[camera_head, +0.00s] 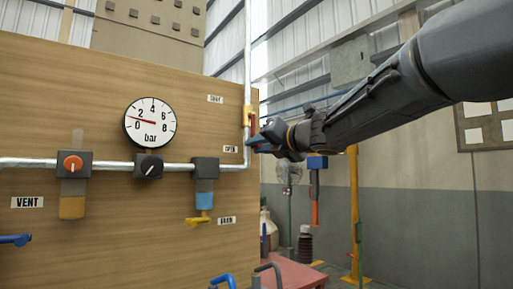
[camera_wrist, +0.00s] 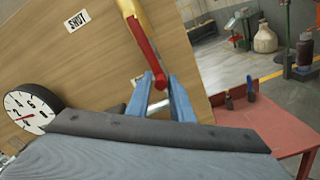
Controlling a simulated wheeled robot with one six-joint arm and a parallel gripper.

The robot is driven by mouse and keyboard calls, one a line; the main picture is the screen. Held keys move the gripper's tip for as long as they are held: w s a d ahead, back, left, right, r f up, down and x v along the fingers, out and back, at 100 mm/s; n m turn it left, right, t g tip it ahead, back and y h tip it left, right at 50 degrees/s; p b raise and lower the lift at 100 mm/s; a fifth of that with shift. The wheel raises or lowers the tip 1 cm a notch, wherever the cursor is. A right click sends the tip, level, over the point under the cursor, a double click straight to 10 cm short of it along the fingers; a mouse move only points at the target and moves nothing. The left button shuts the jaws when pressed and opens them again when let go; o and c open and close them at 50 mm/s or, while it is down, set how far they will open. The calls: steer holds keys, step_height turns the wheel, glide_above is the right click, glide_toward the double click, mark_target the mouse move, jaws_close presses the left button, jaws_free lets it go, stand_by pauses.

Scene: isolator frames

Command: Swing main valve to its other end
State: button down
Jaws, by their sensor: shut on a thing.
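The main valve has a brass-yellow body (camera_head: 248,110) on the vertical pipe and a red lever (camera_head: 254,124) hanging down from it, roughly along the pipe. The lever's lower end is near the OPEN label (camera_head: 230,148); the SHUT label (camera_head: 215,98) is higher up. In the wrist view the red lever (camera_wrist: 141,43) runs from the yellow body (camera_wrist: 129,8) down to my blue fingers. My gripper (camera_head: 254,139) is closed on the lever's lower end, which sits between its fingertips (camera_wrist: 159,82). The fingertips partly hide that end.
A red table (camera_head: 295,274) stands below. Right of the panel is a yellow post (camera_head: 353,215).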

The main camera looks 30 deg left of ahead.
steer(key=shift+w+d+r, duration=0.2)
steer(key=shift+r, duration=0.2)
steer(key=c, duration=1.7)
jaws_free()
steer(key=shift+w, duration=0.15)
steer(key=shift+c, duration=0.2)
steer(key=shift+f, duration=0.15)
steer(key=shift+s+a+f, duration=0.1)
steer(key=shift+s, duration=0.1)
steer(key=b+v, duration=0.1)
steer(key=v, duration=0.6)
steer(key=shift+d, duration=0.35)
steer(key=shift+s, duration=0.1)
